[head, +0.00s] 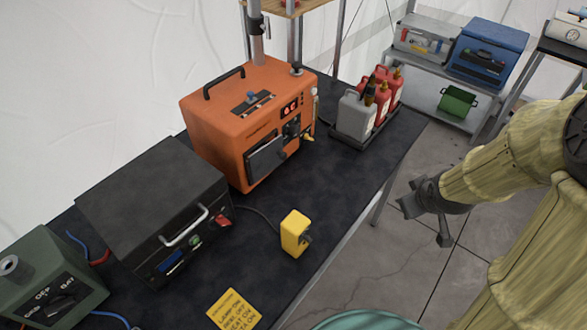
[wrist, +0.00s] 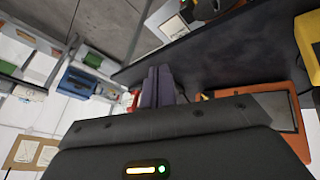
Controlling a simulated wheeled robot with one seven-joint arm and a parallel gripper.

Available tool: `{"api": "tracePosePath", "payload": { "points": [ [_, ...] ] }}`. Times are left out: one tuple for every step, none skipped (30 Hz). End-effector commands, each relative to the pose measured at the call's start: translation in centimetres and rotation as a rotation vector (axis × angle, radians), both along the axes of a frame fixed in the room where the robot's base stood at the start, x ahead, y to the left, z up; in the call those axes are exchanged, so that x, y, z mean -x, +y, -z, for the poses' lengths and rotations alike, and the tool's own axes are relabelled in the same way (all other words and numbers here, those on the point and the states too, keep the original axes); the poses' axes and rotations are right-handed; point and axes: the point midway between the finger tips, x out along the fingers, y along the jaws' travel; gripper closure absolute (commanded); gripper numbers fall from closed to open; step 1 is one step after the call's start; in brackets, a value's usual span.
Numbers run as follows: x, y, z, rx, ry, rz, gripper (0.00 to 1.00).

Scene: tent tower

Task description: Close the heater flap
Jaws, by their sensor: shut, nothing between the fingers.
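The orange heater (head: 238,122) stands on the dark-topped table, with a control panel on its front. Its dark, light-edged flap (head: 266,160) is low on the front and appears to stand out from the face at an angle; how far is hard to judge. My gripper (head: 424,208) is off the table's right side, over the floor, well apart from the heater. In the wrist view my gripper's fingers (wrist: 158,78) are together and empty. Orange casing, likely the heater (wrist: 310,45), shows at the right edge there, partly cut off.
A yellow box (head: 294,233) stands on the table before the heater, with a cable behind it. A black case (head: 155,205) is left of the heater. Grey and red canisters (head: 357,112) stand on a tray to its right. Shelving (head: 430,75) is at the back right.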

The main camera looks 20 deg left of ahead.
Motion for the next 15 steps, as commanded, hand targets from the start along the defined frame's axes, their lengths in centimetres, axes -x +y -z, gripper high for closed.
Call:
{"api": "tracePosePath", "payload": {
  "points": [
    [-1.5, 0.9, 2.2, 0.031, -0.052, -0.12, 1.0],
    [-2.5, 1.5, 2.8, 0.052, -0.093, -0.199, 1.0],
    [-3.6, 2.4, 3.5, 0.077, -0.148, -0.302, 1.0],
    [-4.4, 3.2, 4.1, 0.093, -0.19, -0.378, 1.0],
    [-5.1, 4.0, 4.7, 0.109, -0.234, -0.453, 1.0],
    [-5.9, 5.1, 5.4, 0.127, -0.294, -0.55, 1.0],
    [-6.4, 6.1, 5.8, 0.14, -0.343, -0.622, 1.0],
    [-6.9, 7.0, 6.3, 0.151, -0.391, -0.692, 1.0],
    [-7.3, 8.3, 7.0, 0.165, -0.459, -0.783, 1.0],
    [-7.6, 9.2, 7.4, 0.172, -0.512, -0.847, 1.0],
    [-7.8, 10.2, 7.8, 0.179, -0.567, -0.909, 1.0],
    [-7.9, 11.5, 8.4, 0.186, -0.643, -0.986, 1.0],
    [-7.9, 12.4, 8.7, 0.189, -0.703, -1.04, 1.0],
    [-7.9, 13.3, 9.0, 0.192, -0.764, -1.093, 1.0],
    [-7.7, 14.4, 9.4, 0.195, -0.85, -1.155, 1.0]
  ]
}}
